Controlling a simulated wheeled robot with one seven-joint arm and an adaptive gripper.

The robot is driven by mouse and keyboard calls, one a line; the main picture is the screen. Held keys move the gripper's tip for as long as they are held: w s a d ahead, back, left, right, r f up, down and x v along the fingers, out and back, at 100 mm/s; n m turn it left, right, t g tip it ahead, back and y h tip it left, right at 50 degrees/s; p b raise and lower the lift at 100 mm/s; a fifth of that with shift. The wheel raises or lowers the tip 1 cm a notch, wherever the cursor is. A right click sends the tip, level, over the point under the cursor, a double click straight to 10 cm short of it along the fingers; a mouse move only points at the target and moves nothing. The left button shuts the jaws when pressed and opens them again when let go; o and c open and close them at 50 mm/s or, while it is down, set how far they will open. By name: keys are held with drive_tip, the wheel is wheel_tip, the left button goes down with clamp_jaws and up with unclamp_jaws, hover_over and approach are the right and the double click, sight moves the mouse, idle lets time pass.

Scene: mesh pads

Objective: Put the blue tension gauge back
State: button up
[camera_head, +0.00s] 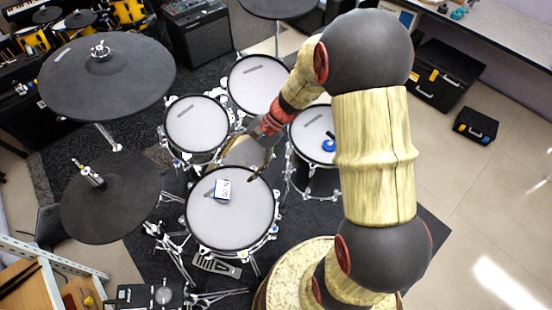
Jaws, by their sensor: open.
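The blue tension gauge (328,146) is a small round blue piece lying on the white mesh pad of the right drum (309,126). My gripper (245,166) is open above the back edge of the front drum (256,230), left of the gauge and apart from it. I see nothing held between its fingers, though they are small and dark here. A small white and blue box (222,191) with lettering lies on the front drum's pad.
Two more mesh drums (197,123) stand behind. Black cymbal pads (105,75) are at the left. A black case (476,126) and a larger open black case (449,72) lie on the floor at the right, where the tiles are mostly clear. A counter (500,25) runs behind.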

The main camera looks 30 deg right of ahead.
drive_tip(key=s+d+r+n+t+h, duration=0.2)
drive_tip(key=s+r+n+h, duration=0.2)
drive_tip(key=s+r, duration=0.5)
drive_tip(key=s+d+r+n+t+h, duration=0.1)
drive_tip(key=s+r+n+t+h, duration=0.2)
drive_tip(key=s+r+n, duration=0.5)
wheel_tip(320, 180, up, 5)
drive_tip(key=shift+s+d+r+h, duration=0.1)
drive_tip(key=shift+s+d+h, duration=0.3)
drive_tip(key=shift+h, duration=0.5)
